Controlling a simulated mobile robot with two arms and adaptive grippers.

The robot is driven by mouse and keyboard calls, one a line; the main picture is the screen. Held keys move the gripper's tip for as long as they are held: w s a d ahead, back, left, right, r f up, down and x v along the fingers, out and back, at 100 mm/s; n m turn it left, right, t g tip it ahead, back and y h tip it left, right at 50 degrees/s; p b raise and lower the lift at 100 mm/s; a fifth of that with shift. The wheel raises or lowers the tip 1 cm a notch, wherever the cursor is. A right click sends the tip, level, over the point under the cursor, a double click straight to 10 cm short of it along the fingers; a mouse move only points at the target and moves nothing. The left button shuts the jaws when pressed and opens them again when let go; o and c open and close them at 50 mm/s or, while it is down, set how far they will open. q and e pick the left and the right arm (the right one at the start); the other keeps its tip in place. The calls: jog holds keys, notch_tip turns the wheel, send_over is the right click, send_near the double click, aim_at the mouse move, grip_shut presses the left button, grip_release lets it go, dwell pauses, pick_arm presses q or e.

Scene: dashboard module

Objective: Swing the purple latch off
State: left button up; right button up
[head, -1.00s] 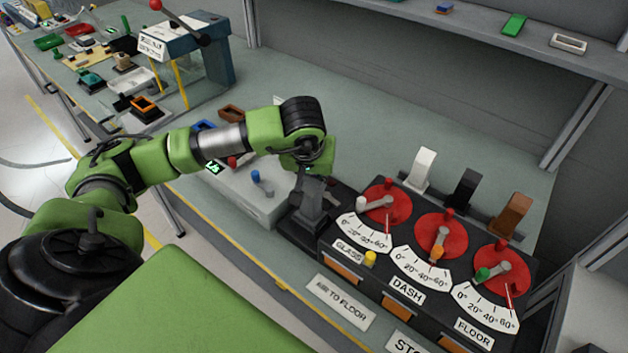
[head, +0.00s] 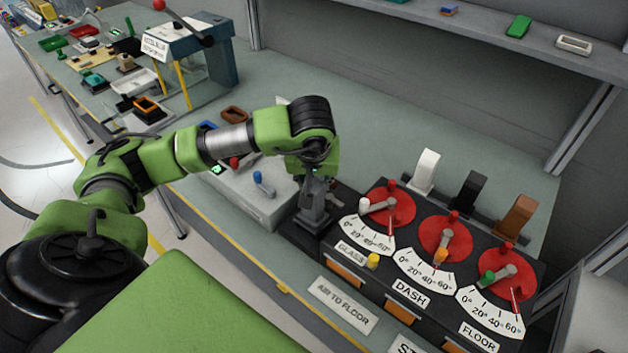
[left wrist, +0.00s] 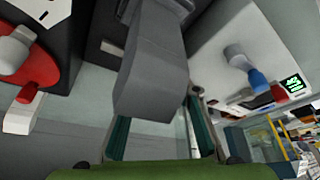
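I cannot make out a purple latch in either view; my left arm and gripper may hide it. My left gripper (head: 312,216) points down at the left end of the black dial panel (head: 326,257), close beside the grey-white box (head: 262,208). My right gripper is in neither view.
The panel has three red dials, including the GLASS dial (head: 390,207), and upright white (head: 425,172), black (head: 468,190) and brown (head: 515,218) levers behind them. The white box carries a blue toggle (head: 263,184). A shelf (head: 480,28) overhangs the back; the bench between is clear.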

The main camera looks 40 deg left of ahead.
pick_arm(q)
jog(key=v, duration=1.1)
jog(key=shift+s+d+r, duration=0.1)
jog(key=shift+r, duration=0.25)
jog(key=shift+s+f, duration=0.1)
